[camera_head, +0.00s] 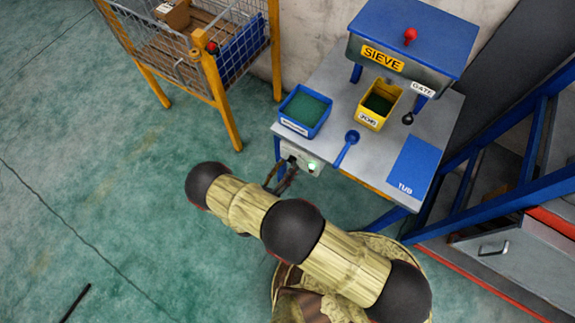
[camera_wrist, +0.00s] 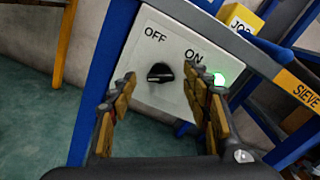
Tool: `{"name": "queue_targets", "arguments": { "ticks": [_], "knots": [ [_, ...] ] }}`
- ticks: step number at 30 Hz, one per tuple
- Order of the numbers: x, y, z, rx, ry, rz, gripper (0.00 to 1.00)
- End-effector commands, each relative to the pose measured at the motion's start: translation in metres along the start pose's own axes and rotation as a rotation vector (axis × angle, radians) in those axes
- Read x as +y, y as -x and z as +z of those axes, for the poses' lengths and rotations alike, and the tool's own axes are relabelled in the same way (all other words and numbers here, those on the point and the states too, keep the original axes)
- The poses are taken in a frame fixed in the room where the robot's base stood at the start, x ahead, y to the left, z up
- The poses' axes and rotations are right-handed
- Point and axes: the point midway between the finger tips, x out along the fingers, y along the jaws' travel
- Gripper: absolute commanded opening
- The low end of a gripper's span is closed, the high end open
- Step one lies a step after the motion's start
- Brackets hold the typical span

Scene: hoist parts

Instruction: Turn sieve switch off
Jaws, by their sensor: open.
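The sieve switch is a black rotary knob (camera_wrist: 160,73) on a white panel (camera_wrist: 150,98) marked OFF at left and ON at right. The knob's setting is hard to read. A green lamp (camera_wrist: 219,80) glows beside ON. In the head view the panel (camera_head: 297,154) is on the table's front, with its green lamp (camera_head: 312,166) lit. My gripper (camera_wrist: 160,78) is open, one finger on each side of the knob in the wrist view; contact is not visible. In the head view my gripper (camera_head: 281,177) is in front of the panel, partly hidden by my arm.
The grey table (camera_head: 338,102) carries the SIEVE machine (camera_head: 408,40), a blue tray (camera_head: 305,110), a yellow bin (camera_head: 379,104) and a blue scoop (camera_head: 347,149). A yellow cage cart (camera_head: 218,88) stands left. Blue framing (camera_head: 490,210) is right.

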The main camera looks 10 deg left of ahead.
Motion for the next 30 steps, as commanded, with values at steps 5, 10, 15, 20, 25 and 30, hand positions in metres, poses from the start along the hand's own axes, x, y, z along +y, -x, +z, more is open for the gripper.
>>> {"name": "queue_targets", "arguments": {
  "ticks": [5, 10, 15, 20, 25, 30],
  "knots": [
    [-0.0005, -0.0114, -0.0005, 0.0, 0.001, -0.001, 0.48],
    [-0.0006, -0.0127, -0.0001, 0.0, 0.0, 0.0, 0.48],
    [-0.0006, -0.0125, 0.0, 0.0, 0.0, 0.0, 0.45],
    [-0.0005, -0.0124, -0.0001, 0.0, 0.0, 0.0, 0.36],
    [-0.0005, -0.0124, -0.0001, 0.0, 0.0, 0.0, 0.26],
    [-0.0005, -0.0124, -0.0001, 0.0, 0.0, 0.0, 0.17]
  ]
}}
